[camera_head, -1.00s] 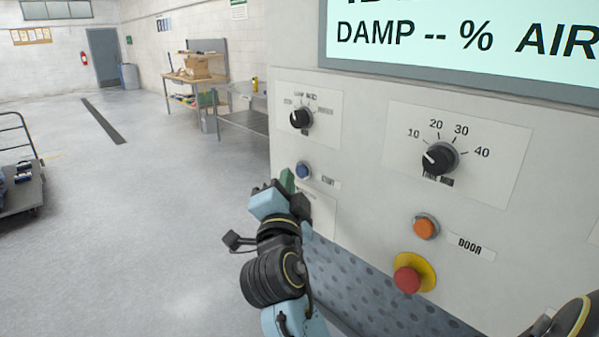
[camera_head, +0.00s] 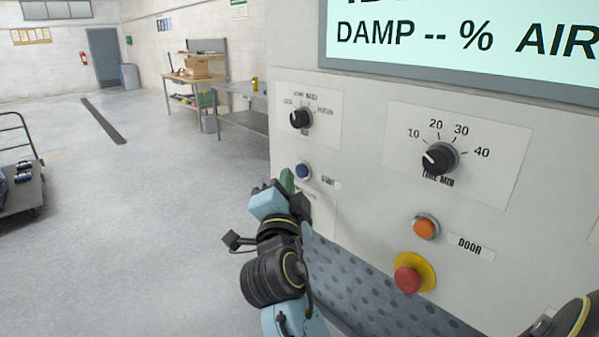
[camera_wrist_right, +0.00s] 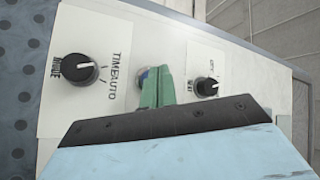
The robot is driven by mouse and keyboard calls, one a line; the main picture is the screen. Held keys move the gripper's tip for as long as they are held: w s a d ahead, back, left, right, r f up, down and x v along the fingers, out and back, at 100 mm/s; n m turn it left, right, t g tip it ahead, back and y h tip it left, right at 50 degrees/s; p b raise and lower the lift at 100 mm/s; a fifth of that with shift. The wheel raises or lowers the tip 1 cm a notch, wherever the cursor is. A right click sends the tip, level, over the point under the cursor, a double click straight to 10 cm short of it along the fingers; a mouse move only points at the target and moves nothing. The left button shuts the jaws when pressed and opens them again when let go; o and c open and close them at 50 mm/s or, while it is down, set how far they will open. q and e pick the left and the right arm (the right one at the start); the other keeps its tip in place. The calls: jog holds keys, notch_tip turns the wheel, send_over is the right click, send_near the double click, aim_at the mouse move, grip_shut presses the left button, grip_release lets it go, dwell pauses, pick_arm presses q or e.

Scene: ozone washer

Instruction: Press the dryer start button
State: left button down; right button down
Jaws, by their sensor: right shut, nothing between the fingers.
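The blue start button (camera_head: 303,170) sits on the white panel, with a START label to its right. My right gripper (camera_head: 287,180) has green fingertips, shut and empty, just left of and slightly below the button in the head view. In the right wrist view the shut green fingers (camera_wrist_right: 156,88) stand in front of the panel between two black knobs. A small part of a round button (camera_wrist_right: 146,76) shows beside the fingertips; the rest is hidden. I cannot tell whether the fingertips touch the button. My left gripper is not in view.
The panel also carries a selector knob (camera_head: 301,118), a timer knob (camera_head: 439,159), an orange door button (camera_head: 426,226) and a red emergency button (camera_head: 408,279) on yellow. A display (camera_head: 470,45) is above. A cart (camera_head: 20,190) stands far left; the floor between is open.

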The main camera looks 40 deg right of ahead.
jog(key=shift+d, duration=0.15)
jog(key=shift+d+b, duration=0.25)
jog(key=shift+b, duration=0.05)
jog(key=shift+d, duration=0.55)
dwell(0.8)
jog(key=shift+a, duration=0.1)
jog(key=shift+a+b, duration=0.75)
jog(key=shift+a, duration=0.1)
